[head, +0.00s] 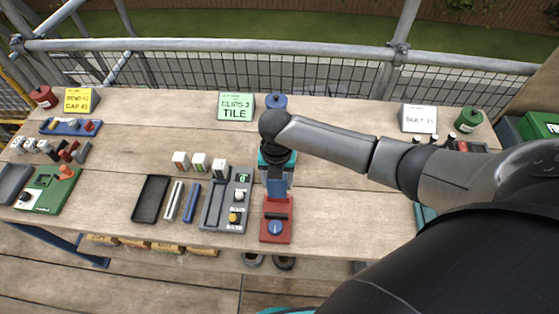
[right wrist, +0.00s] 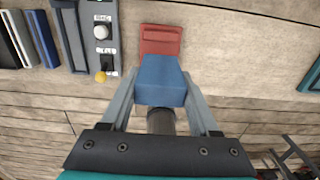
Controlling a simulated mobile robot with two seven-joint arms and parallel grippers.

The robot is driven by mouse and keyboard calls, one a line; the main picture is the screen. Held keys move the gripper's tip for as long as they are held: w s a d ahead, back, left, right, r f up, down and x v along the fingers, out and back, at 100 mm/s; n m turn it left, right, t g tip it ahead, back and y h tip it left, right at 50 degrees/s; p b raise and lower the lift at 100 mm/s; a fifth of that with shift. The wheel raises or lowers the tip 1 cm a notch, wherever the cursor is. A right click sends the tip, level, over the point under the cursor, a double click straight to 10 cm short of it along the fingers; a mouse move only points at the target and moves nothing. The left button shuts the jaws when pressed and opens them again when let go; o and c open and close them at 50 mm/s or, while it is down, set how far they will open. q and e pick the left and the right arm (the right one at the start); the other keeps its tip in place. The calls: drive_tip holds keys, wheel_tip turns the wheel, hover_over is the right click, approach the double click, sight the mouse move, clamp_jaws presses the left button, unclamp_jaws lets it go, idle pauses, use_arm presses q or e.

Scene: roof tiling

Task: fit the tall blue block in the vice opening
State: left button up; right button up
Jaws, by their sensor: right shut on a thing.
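The tall blue block (head: 279,186) is held by my right gripper (head: 277,172), which points down at the bench. In the right wrist view, the blue block (right wrist: 161,80) sits between the two grey fingers (right wrist: 160,96). The red vice (head: 277,213) stands on the bench near the front edge, with a blue round knob on its front. In the head view the block is just behind and above it. The red vice also shows past the block in the right wrist view (right wrist: 160,37). Its opening is not clear, and whether block and vice touch cannot be told. My left gripper is out of view.
A grey control panel (head: 214,212) with a green display stands close left of the vice. Blue and white bars (head: 191,203) and a black tray (head: 150,198) lie further left. Bare bench (head: 345,220) is to the vice's right. A blue cylinder (head: 276,101) is at the back.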

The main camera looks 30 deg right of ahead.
sight(277, 197)
drive_tip(key=shift+s+f, duration=0.1)
drive_tip(key=shift+f, duration=0.1)
wheel_tip(277, 197, down, 5)
drive_tip(key=b, duration=0.5)
drive_tip(key=shift+b, duration=0.35)
drive_tip(key=shift+f+b, duration=0.8)
drive_tip(key=shift+f, duration=0.45)
drive_tip(key=shift+p, duration=0.3)
drive_tip(key=shift+f, duration=0.4)
drive_tip(key=shift+f, duration=0.1)
idle(0.7)
drive_tip(key=o, duration=1.4)
drive_tip(key=shift+o, duration=0.2)
